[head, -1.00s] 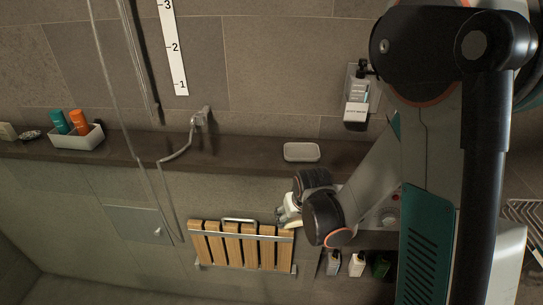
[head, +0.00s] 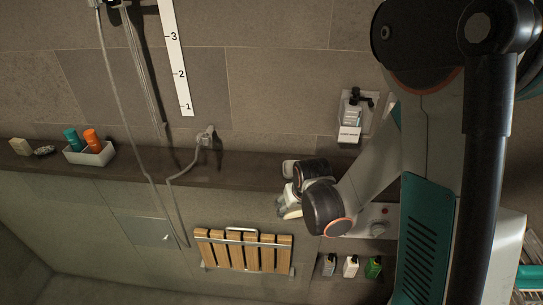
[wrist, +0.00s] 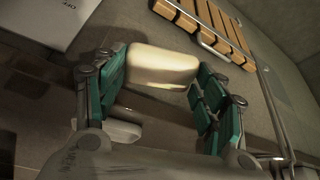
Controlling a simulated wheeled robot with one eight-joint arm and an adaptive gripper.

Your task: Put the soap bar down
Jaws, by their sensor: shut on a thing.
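The soap bar (wrist: 163,66) is a cream, rounded block. In the wrist view it sits between the green fingers of my gripper (wrist: 160,88), which is shut on it. In the head view my gripper (head: 288,204) is in front of the ledge's front edge, and its wrist hides most of the hold. A pale shallow dish (head: 288,168) lies on the ledge just behind the gripper, partly covered by my arm. A pale piece (wrist: 120,130), probably that dish, shows beside the left finger in the wrist view.
The dark ledge (head: 230,176) runs along the wall. At its left are a white caddy (head: 90,155) with two bottles and a beige block (head: 20,146). A hose hangs nearby. Below are a slatted wooden seat (head: 243,252) and several small bottles. A wall dispenser (head: 352,115) is above right.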

